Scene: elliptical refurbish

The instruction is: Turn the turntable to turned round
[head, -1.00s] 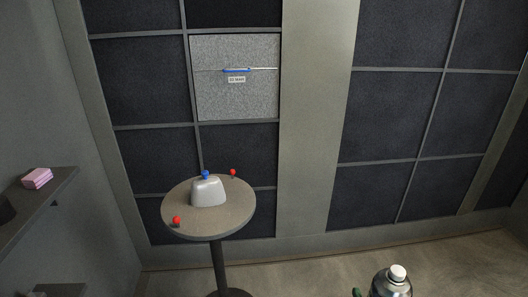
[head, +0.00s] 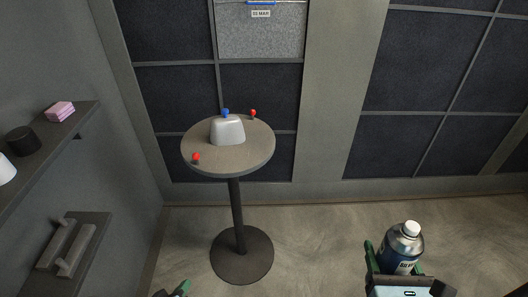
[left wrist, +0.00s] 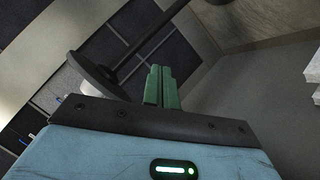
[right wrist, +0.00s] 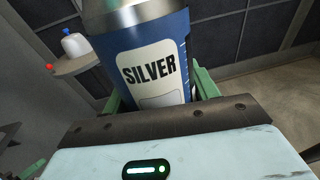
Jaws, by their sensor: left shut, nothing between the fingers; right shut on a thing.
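The turntable (head: 258,152) is a round brown top on a dark pedestal. It carries a pale grey domed block (head: 228,132) with a blue knob (head: 226,113) behind its top. One red knob (head: 196,157) is at the front left rim, another (head: 253,113) at the back right. My left gripper (head: 182,288) is at the bottom edge, apart from the turntable; its fingers (left wrist: 160,86) are shut and empty. My right gripper (head: 392,262) is shut on a blue and silver can labelled SILVER (right wrist: 150,72), held upright at lower right, away from the turntable.
A wall shelf (head: 75,118) at left holds pink sponges (head: 60,111) and a black round object (head: 23,140). A lower shelf (head: 90,240) holds grey bar-like items. A dark panelled wall stands behind the turntable. The floor right of the pedestal is clear.

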